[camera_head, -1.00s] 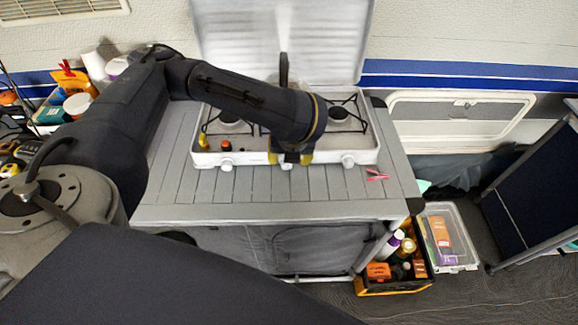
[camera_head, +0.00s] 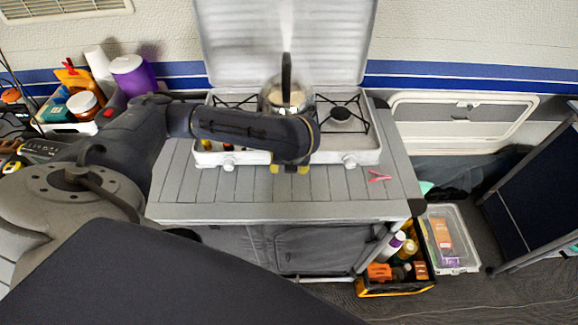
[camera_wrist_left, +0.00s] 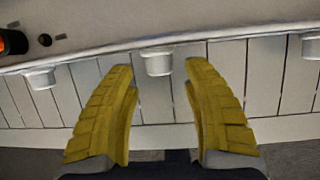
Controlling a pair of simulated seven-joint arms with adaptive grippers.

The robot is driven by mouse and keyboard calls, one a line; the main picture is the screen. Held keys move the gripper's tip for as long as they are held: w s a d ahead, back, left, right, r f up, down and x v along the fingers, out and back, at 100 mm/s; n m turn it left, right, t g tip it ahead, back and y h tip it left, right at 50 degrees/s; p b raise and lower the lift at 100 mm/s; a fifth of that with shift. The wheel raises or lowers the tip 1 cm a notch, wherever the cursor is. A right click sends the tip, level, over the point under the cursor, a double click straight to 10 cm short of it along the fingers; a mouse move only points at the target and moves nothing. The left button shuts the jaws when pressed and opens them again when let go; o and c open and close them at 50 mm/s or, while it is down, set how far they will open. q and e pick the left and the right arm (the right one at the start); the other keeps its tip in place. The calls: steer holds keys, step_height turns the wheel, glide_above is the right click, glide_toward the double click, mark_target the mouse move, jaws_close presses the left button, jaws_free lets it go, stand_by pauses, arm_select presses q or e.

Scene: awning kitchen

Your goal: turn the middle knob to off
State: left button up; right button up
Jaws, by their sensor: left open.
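The white two-burner stove (camera_head: 330,155) stands on the grey counter with its lid up. Its left knob (camera_head: 229,164) and right knob (camera_head: 349,161) show on the front face. The middle knob is hidden behind my arm in the head view. In the left wrist view the white middle knob (camera_wrist_left: 157,62) sits at the gap between my yellow fingertips, with a gap visible on each side. My left gripper (camera_wrist_left: 159,66) is open and empty. In the head view its fingertips (camera_head: 289,169) show at the stove's front edge. My right gripper is not in view.
A red clip (camera_head: 378,176) lies on the counter (camera_head: 290,210) at right. A box of bottles (camera_head: 400,265) stands on the floor. The counter front strip is clear.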

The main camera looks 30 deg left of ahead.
arm_select(q)
steer(key=shift+x, duration=0.95)
jaws_close()
